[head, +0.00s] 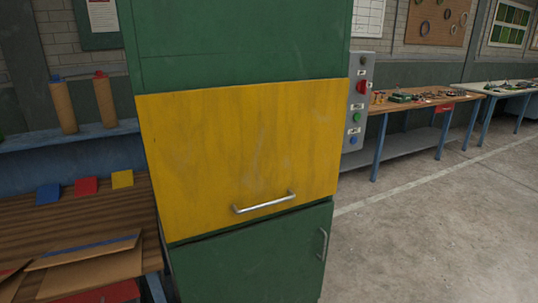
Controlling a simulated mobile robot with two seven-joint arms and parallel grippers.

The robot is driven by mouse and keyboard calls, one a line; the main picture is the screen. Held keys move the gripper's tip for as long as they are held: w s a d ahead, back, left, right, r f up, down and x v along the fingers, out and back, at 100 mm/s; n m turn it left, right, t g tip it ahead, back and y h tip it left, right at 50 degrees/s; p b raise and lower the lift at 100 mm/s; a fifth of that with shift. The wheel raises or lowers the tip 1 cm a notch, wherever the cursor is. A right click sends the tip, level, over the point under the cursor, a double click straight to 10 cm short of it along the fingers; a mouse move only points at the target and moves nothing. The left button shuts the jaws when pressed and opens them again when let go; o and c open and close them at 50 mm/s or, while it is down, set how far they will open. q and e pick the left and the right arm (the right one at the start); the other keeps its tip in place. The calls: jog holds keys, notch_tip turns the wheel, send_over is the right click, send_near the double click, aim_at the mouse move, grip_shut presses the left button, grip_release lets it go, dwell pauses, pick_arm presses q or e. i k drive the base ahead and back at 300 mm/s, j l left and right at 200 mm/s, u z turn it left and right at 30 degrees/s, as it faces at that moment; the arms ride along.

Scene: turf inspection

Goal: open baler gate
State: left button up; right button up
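The baler (230,45) is a tall green cabinet in the middle of the head view. Its gate (240,145) is a yellow panel across the front and looks shut, flush with the green body. A silver bar handle (264,203) runs across the gate near its lower edge. A green lower door (255,262) with a small upright handle (323,244) is below the gate. Neither of my grippers shows in the view.
A grey control box (357,105) with a red button and several others is on the baler's right side. A wooden bench with cardboard (90,265) stands close on the left. Workbenches (425,102) line the right wall. Bare concrete floor (430,235) lies open at the right.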

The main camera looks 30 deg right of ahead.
aim_at(217, 157)
jog(key=z, duration=1.65)
jog(key=i+l, duration=0.2)
jog(key=i, duration=0.2)
